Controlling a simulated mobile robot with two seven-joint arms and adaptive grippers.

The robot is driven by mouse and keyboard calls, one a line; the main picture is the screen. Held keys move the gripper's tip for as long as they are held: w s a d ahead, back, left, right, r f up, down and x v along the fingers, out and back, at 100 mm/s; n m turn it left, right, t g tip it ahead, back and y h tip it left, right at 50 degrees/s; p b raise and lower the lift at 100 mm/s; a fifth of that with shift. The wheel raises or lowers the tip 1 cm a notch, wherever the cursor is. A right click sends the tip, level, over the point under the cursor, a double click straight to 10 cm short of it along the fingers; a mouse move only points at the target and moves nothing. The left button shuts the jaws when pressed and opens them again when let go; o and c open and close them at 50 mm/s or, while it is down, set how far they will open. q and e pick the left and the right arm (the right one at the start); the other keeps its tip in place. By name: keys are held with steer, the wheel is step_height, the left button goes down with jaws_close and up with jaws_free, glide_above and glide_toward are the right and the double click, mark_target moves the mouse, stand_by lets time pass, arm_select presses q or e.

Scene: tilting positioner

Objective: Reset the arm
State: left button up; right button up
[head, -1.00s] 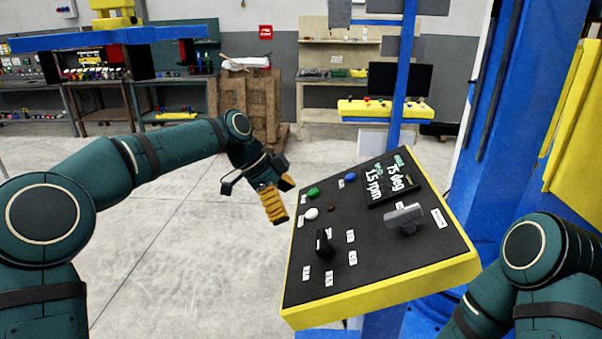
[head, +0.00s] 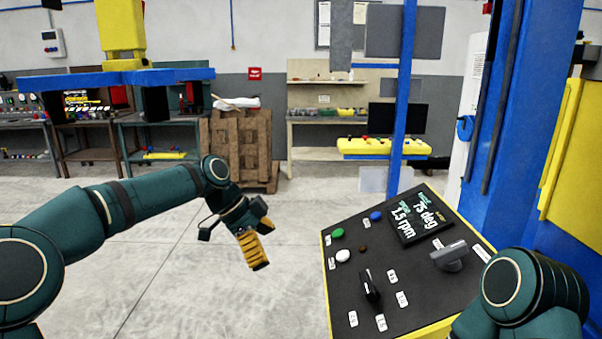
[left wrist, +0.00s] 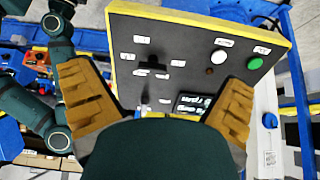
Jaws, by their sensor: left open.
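The control panel (head: 400,285) has a black face and yellow edges and stands tilted at the lower right of the head view. It bears a green button (head: 337,233), a white button (head: 343,256), a blue button (head: 376,216), a black knob (head: 371,287), a grey handle (head: 449,255) and a display (head: 417,225) reading 75 deg and 1.5 rpm. My left gripper (head: 262,246) is open and empty, left of the panel and apart from it. In the left wrist view the panel (left wrist: 195,45) shows between and beyond the open fingers. My right gripper is out of view.
A blue post (head: 404,110) and a large blue column (head: 530,110) rise behind the panel. A yellow control box (head: 384,148) and a wooden stack (head: 240,150) stand farther back. The floor left of the panel is clear.

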arm_select(q)
steer(key=s+d+f+n, duration=0.2)
steer(key=s+f+n, duration=0.15)
steer(key=f, duration=0.85)
steer(key=s+d+f+n, duration=0.1)
steer(key=s+f+n, duration=0.3)
steer(key=f, duration=0.8)
steer(key=s+a+f+n+y, duration=0.1)
steer(key=s+a+f+n, duration=0.1)
steer(key=s+f+n, duration=0.4)
steer(key=s+a+f+n+t+y, duration=0.1)
steer(key=s+a+f+n, duration=0.2)
steer(key=s, duration=1)
step_height(320, 180, down, 6)
steer(key=n, duration=0.3)
steer(key=shift+s+a+y, duration=0.2)
steer(key=shift+s+y, duration=0.1)
